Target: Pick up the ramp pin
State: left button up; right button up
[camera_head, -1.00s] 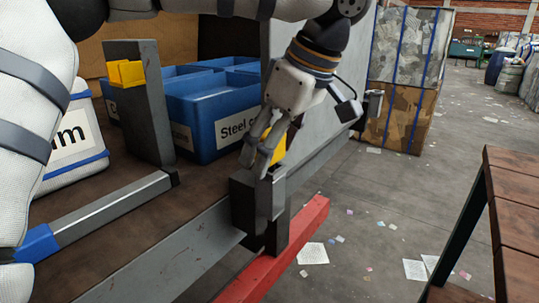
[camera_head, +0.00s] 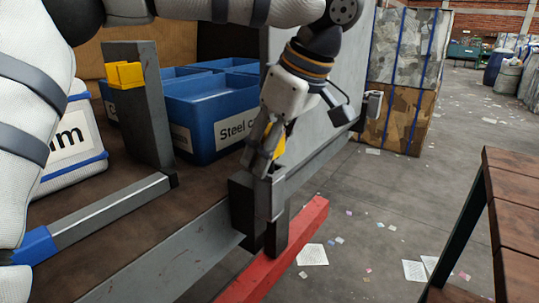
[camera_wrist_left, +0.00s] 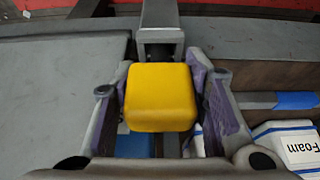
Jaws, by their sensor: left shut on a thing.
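The ramp pin shows as a yellow block-shaped head (camera_wrist_left: 161,96) between the fingers in the left wrist view. A small part of its yellow (camera_head: 279,134) shows beside the fingers in the head view. My left gripper (camera_head: 263,160) is shut on it, just above the dark grey post and bracket (camera_head: 243,207) at the bench's front edge. In the wrist view the purple-lined fingers (camera_wrist_left: 161,100) stand on both sides of the yellow head. The pin's lower part is hidden, so I cannot tell whether it sits in the bracket. My right gripper is not in view.
Blue bins (camera_head: 209,116), one labelled "Steel c…", stand behind the gripper. A white "Foam" bin (camera_head: 75,140) is at left. A grey post with a yellow holder (camera_head: 125,75) stands near it. A red beam (camera_head: 280,255) runs below. A wooden table (camera_head: 515,215) is at right.

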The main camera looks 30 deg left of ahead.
pick_arm(q)
notch_tip(320, 180, up, 11)
jog(key=shift+r, duration=0.1)
jog(key=s+d, duration=0.1)
jog(key=d, duration=1.7)
jog(key=shift+s, duration=0.25)
